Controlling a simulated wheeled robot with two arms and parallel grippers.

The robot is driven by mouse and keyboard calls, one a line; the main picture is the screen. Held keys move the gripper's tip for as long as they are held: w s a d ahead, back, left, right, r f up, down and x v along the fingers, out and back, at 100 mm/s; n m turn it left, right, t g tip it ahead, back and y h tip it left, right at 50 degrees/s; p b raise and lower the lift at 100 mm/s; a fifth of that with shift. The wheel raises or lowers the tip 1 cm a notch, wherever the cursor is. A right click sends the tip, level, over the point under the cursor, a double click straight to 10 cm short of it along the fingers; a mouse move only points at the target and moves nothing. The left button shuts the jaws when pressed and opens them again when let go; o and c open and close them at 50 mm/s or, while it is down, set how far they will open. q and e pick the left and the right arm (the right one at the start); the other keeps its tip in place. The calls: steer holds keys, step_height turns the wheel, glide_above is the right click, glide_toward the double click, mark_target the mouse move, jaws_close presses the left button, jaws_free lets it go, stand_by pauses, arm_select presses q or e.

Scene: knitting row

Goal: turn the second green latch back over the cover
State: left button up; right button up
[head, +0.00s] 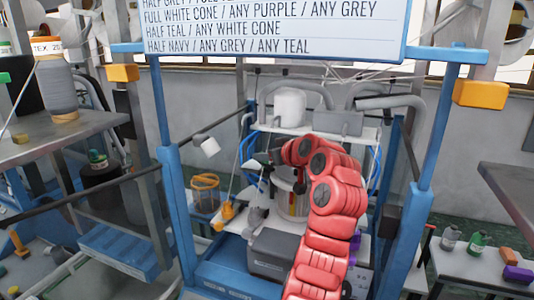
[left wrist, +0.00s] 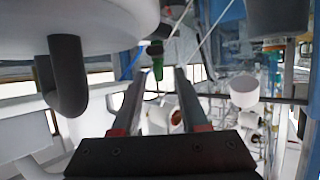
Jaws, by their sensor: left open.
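A small green piece on a dark mount, which looks like a green latch (left wrist: 157,67), shows in the left wrist view just beyond the fingertips, in line with the gap between them. My left gripper (left wrist: 160,88) is open, its two fingers apart with nothing visibly held. In the head view my left gripper (head: 268,158) is small and dark at the end of my red arm, beside the machine in the blue frame. I cannot make out a green latch there, and my arm hides part of the machine. I cannot tell which part is the cover. My right gripper is not in view.
A big white rounded body (left wrist: 85,18) and a dark grey bent pipe (left wrist: 68,75) are close on the left in the left wrist view. A white cup-like part (left wrist: 244,91) is at right. Blue posts (head: 176,215) flank the machine, with a sign (head: 275,30) above.

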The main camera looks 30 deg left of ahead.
arm_select(q)
jaws_close()
stand_by(0.4)
